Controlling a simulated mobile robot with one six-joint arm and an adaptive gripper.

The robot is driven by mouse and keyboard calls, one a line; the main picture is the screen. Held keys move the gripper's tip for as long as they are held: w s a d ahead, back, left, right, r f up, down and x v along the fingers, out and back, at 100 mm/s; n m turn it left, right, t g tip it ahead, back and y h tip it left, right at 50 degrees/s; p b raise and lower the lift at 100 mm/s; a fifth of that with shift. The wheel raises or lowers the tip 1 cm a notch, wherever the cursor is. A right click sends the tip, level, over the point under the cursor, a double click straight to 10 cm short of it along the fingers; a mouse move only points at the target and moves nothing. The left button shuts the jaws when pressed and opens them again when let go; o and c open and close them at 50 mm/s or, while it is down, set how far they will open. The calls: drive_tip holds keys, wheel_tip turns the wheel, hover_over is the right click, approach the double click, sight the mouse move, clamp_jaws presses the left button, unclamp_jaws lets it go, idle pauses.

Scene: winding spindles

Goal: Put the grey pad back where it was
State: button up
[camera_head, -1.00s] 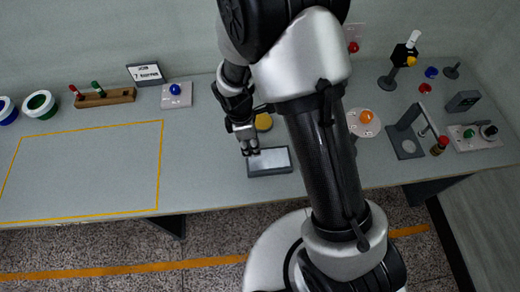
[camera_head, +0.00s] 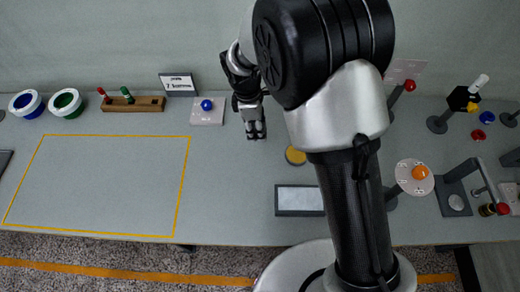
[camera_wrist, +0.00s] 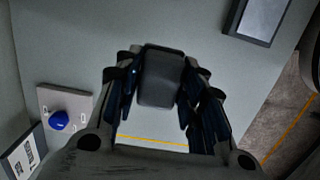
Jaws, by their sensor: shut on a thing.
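A dark grey block, which looks like the grey pad (camera_wrist: 160,78), sits between the fingertips of my gripper (camera_wrist: 158,90) in the wrist view. My gripper (camera_head: 255,130) is shut on it. In the head view the gripper hangs over the table, right of the blue button's plate and up-left of the yellow disc (camera_head: 295,155); I cannot make out the pad there. A tray with a dark rim and pale inside (camera_head: 299,200) lies near the table's front edge. It also shows at the upper right of the wrist view (camera_wrist: 258,18).
A blue button on a plate (camera_head: 207,105), a small sign (camera_head: 179,84) and a wooden peg holder (camera_head: 137,104) stand at the back. A yellow outlined area (camera_head: 100,185) at left is empty. Right of my arm stand an orange-topped stand (camera_head: 415,177) and other fixtures.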

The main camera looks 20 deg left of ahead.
sight(259, 156)
wheel_tip(259, 156, down, 14)
drive_tip(key=b, duration=0.3)
drive_tip(key=shift+w+r, duration=0.1)
drive_tip(key=shift+r, duration=0.05)
drive_tip(key=o, duration=0.9)
drive_tip(key=shift+f, duration=0.2)
drive_tip(key=shift+r, duration=0.1)
drive_tip(key=r+p, duration=0.1)
drive_tip(key=r, duration=0.3)
drive_tip(key=a+r+p, duration=0.1)
drive_tip(key=r, duration=0.3)
drive_tip(key=r+p, duration=0.1)
drive_tip(key=r, duration=0.3)
drive_tip(key=shift+s+a, duration=0.25)
drive_tip(key=shift+r, duration=0.1)
